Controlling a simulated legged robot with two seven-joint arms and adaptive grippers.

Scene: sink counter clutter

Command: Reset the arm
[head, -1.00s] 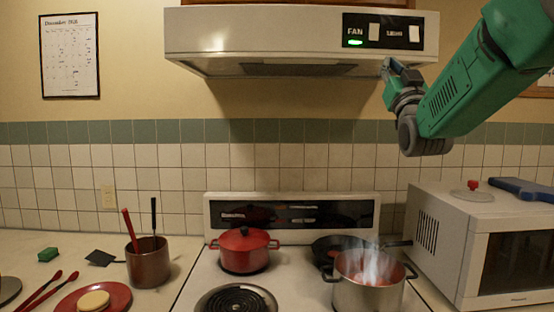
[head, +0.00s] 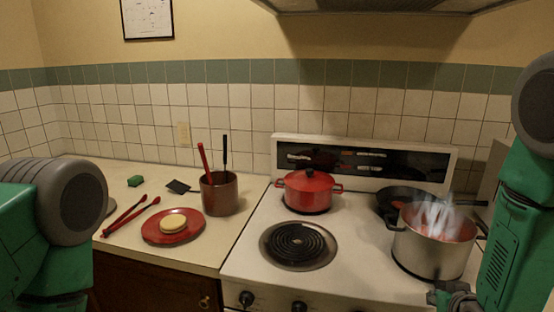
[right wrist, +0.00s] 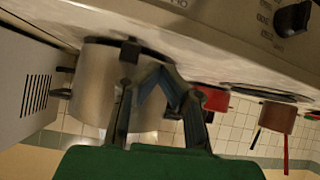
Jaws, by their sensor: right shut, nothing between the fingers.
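My right arm comes in at the right edge of the head view. Its gripper (head: 455,297) is at the bottom edge, low in front of the steaming steel pot (head: 432,247), and partly cut off. In the right wrist view the fingers (right wrist: 146,72) show large in front of the steel pot (right wrist: 92,90); they are shut with nothing between them. I cannot tell if they touch the pot. My left arm shows at the left edge of the head view, but its gripper is out of frame.
A red lidded pot (head: 309,191) and a dark pan (head: 398,200) are on the stove; the front left coil (head: 298,244) is bare.

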